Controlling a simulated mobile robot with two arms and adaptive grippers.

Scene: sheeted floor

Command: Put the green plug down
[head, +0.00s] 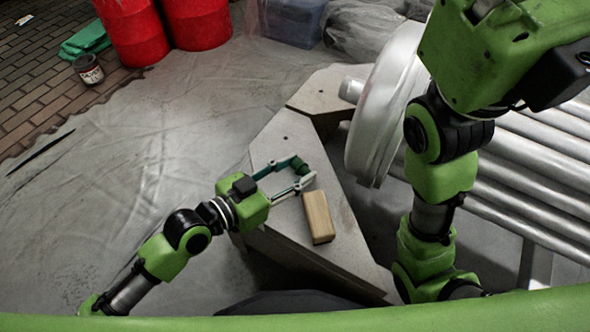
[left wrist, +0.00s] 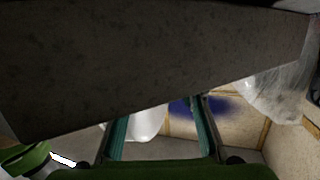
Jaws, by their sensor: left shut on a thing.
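The green plug (head: 299,165) is a small dark green piece at the fingertips of my left gripper (head: 297,174). The gripper is shut on it, over the grey slab-topped stand (head: 335,250). I cannot tell whether the plug touches the slab. In the left wrist view the two teal fingers of the gripper (left wrist: 162,125) show below a large dark grey surface (left wrist: 150,60), and I cannot make out the plug there. My right arm shows at the right, but its gripper is out of view.
A wooden block (head: 318,217) lies on the slab just below the gripper. A large metal wheel-shaped part (head: 380,110) and metal pipes (head: 530,170) stand to the right. Red barrels (head: 132,30), a can (head: 89,70) and a blue bin (head: 292,20) are farther back. The sheeted floor at left is mostly clear.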

